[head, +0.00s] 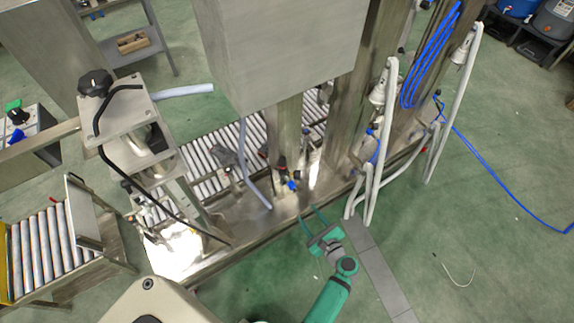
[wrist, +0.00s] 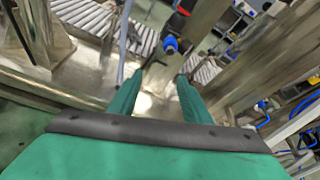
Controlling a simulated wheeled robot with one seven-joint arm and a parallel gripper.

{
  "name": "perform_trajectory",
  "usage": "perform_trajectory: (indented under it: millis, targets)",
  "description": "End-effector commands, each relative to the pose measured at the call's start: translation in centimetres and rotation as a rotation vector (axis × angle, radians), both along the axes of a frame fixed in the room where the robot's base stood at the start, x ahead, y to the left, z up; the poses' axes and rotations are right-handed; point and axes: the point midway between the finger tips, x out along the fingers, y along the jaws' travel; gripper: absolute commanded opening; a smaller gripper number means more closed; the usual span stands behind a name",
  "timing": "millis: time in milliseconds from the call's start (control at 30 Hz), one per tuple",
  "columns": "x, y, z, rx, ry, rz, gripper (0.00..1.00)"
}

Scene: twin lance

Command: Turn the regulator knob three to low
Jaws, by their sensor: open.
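My gripper (head: 309,214) is open and empty, low in front of the machine's steel base. In the wrist view its two green fingers (wrist: 158,78) stand apart with nothing between them. Beyond the fingertips, slightly above their line, is a small fitting with a blue end (wrist: 170,43) and a dark and red part above it. In the head view the blue-ended fitting (head: 291,185) sits on the steel post, apart from my gripper. It looks like a regulator. I cannot read any number or setting, and cannot tell which knob is number three.
A large steel cabinet (head: 290,50) overhangs the fitting. White pipes (head: 374,165) and blue hoses (head: 425,60) stand to the right. A black knob (head: 95,83) tops a unit at the left. Roller conveyors (head: 45,245) lie left and behind. Green floor is open at the right.

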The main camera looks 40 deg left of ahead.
Motion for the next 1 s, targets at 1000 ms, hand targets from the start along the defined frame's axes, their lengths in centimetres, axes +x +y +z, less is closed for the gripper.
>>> perform_trajectory:
  millis: [1000]
  targets:
    - [8.1, 14.7, 9.1, 0.432, 0.199, 0.127, 0.44]
